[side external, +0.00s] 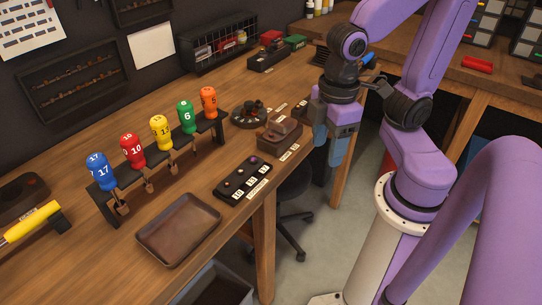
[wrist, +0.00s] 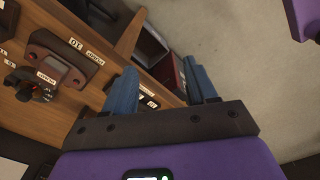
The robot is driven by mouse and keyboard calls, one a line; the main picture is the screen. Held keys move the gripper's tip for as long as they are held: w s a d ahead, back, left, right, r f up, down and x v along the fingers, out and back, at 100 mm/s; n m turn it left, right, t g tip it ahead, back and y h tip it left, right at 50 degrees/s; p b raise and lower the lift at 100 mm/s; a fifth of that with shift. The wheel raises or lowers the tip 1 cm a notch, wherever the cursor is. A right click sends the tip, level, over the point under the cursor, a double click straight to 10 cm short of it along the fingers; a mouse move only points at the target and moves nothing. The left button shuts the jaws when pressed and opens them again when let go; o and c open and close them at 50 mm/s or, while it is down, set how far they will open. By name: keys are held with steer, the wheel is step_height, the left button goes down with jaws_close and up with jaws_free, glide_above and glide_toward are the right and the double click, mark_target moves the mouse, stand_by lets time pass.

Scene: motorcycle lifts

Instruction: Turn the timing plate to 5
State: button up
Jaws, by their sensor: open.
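A dark round plate (side external: 249,114) with several small raised parts lies on the bench, right of the numbered handles; it looks like the timing plate. A dark knobbed thing at the left of the wrist view (wrist: 30,85) may be the same plate. Its numbers and setting are too small to read. My gripper (side external: 329,155) has blue fingers, is open and empty, and hangs off the bench's front edge, right of the plate and apart from it. In the wrist view the fingers (wrist: 163,82) are spread, with bench edge and floor between and beyond them.
A brown block (side external: 280,132) sits between plate and gripper. A black switch box (side external: 243,181) and an empty brown tray (side external: 178,229) lie nearer. A rack holds several coloured handles, including an orange one marked 5 (side external: 209,101). A stool (side external: 290,215) stands below the bench.

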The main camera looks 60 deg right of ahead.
steer(key=shift+s+d+f+n, duration=0.25)
steer(key=shift+s+n, duration=0.1)
steer(key=shift+s, duration=0.25)
steer(key=shift+s+d+f+n, duration=0.25)
steer(key=shift+s+n, duration=0.1)
steer(key=shift+s, duration=0.2)
